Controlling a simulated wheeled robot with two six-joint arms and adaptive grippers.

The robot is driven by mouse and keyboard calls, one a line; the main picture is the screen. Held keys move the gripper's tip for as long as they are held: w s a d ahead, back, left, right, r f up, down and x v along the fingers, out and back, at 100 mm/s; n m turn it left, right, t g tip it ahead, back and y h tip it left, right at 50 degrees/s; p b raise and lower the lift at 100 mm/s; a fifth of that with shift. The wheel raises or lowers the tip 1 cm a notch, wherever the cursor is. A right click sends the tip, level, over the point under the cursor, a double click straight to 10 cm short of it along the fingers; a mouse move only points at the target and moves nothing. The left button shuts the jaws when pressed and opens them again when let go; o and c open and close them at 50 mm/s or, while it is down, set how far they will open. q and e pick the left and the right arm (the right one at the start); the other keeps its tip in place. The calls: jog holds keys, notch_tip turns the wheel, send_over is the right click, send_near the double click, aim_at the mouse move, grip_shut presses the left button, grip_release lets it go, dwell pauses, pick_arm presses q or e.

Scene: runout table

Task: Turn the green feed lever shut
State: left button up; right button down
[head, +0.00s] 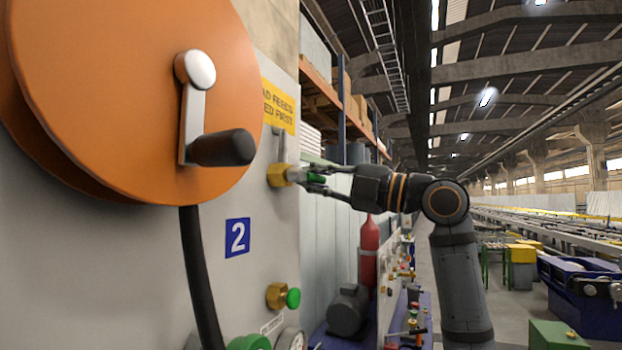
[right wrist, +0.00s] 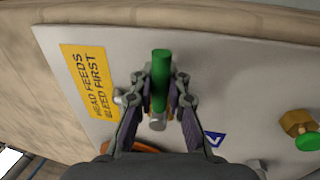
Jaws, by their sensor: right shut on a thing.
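The green feed lever (right wrist: 161,68) shows in the right wrist view as a green bar between my fingers, with a metal stem at its lower end. In the head view the lever (head: 313,178) is partly hidden by the fingers. It is at a brass valve (head: 279,175) on the grey panel, below the yellow sign. My right gripper (head: 318,179) reaches in from the right and is shut on the lever; in the right wrist view the fingers (right wrist: 163,88) flank it on both sides. My left gripper is not in view.
A large orange reel (head: 120,80) with a black crank handle (head: 222,148) stands out from the panel at left. A second brass valve with a green knob (head: 293,298) is lower down, below the blue "2" sign (head: 237,237). A red cylinder (head: 369,250) stands behind my right arm.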

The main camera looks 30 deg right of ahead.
jog(key=shift+f, duration=0.1)
dwell(0.4)
jog(key=c, duration=1.7)
grip_release()
jog(key=shift+c, duration=0.2)
jog(key=o, duration=0.4)
jog(key=shift+s+d, duration=0.1)
jog(key=shift+s, duration=0.2)
jog(key=shift+s+d, duration=0.2)
jog(key=shift+d, duration=0.1)
jog(key=v, duration=0.6)
jog(key=shift+s+d, duration=0.1)
jog(key=shift+s, duration=0.2)
jog(key=shift+c, duration=0.2)
